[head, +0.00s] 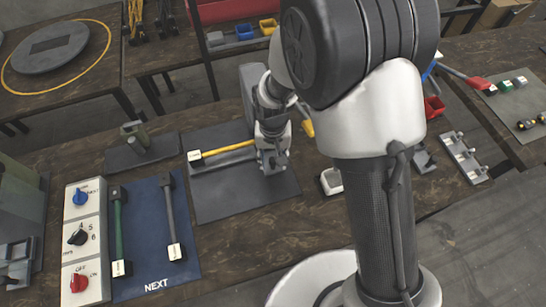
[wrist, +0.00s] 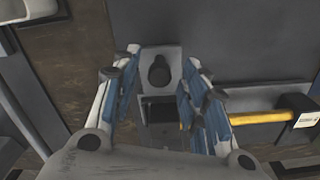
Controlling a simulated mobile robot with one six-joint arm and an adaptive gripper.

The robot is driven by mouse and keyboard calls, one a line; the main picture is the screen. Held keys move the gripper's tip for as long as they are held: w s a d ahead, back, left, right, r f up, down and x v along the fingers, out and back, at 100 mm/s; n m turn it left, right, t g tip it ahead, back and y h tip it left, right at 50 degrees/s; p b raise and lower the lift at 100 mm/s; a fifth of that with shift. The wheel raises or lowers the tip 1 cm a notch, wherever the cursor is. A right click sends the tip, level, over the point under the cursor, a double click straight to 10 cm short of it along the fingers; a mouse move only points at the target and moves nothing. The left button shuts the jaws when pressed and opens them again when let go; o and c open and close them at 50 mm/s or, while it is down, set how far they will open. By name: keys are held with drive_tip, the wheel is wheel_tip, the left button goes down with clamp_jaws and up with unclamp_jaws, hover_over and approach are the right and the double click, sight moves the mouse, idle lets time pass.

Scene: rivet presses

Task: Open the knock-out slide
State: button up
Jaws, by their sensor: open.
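My gripper (head: 272,160) points down at the grey press fixture on the dark mat (head: 232,198), at the right end of a yellow-handled bar (head: 228,151). In the wrist view my gripper (wrist: 162,68) is open, with blue-padded fingers on both sides of a light grey plate with a black knob (wrist: 159,72). This plate looks like the knock-out slide. The knob stands between the fingertips, and I cannot tell if they touch it. A dark opening (wrist: 157,110) shows just below the plate. The yellow bar (wrist: 258,117) also shows at the right. The fixture is partly hidden by my gripper.
A blue mat (head: 150,275) marked NEXT holds a green bar (head: 119,230) and a grey bar (head: 172,215). A panel with blue, black and red knobs (head: 87,240) stands left of it. The mat's front part is bare.

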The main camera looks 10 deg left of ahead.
drive_tip(key=shift+c, duration=0.5)
clamp_jaws()
